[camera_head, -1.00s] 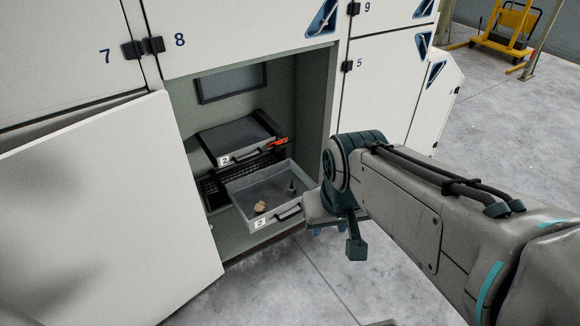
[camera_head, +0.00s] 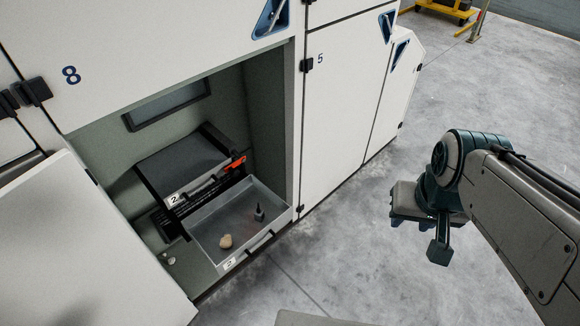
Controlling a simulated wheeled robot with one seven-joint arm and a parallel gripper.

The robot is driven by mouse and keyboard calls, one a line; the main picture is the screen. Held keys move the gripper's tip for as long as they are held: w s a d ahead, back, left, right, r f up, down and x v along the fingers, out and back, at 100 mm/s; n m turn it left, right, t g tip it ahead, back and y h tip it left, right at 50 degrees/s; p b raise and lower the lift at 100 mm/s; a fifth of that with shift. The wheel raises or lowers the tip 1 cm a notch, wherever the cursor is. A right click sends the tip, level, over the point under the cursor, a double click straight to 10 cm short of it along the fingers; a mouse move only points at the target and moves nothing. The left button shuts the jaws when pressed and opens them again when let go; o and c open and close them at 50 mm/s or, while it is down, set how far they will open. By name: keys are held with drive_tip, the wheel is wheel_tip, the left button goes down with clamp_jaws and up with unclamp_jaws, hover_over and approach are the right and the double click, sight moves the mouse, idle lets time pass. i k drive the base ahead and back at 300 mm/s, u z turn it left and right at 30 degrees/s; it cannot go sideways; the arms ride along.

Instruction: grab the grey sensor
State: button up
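A small dark grey upright piece, which looks like the sensor (camera_head: 259,213), stands in the right part of an open grey drawer (camera_head: 207,223). The drawer is pulled out low in the cabinet opening. My gripper (camera_head: 408,207) is out to the right of the drawer, in front of the white cabinet panels and over the floor. It is well apart from the sensor. Its fingers are not clear enough to show whether they are open or shut.
A beige lump (camera_head: 226,241) lies in the drawer. A dark-topped unit with a red-orange part (camera_head: 234,163) sits behind and above it. An open white door (camera_head: 80,250) stands at left. Concrete floor (camera_head: 370,275) is clear at right.

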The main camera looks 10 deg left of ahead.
sight(259, 215)
drive_tip(key=z, duration=0.1)
drive_tip(key=i, duration=0.65)
drive_tip(key=u, duration=0.75)
drive_tip(key=i, duration=0.55)
drive_tip(key=u, duration=0.6)
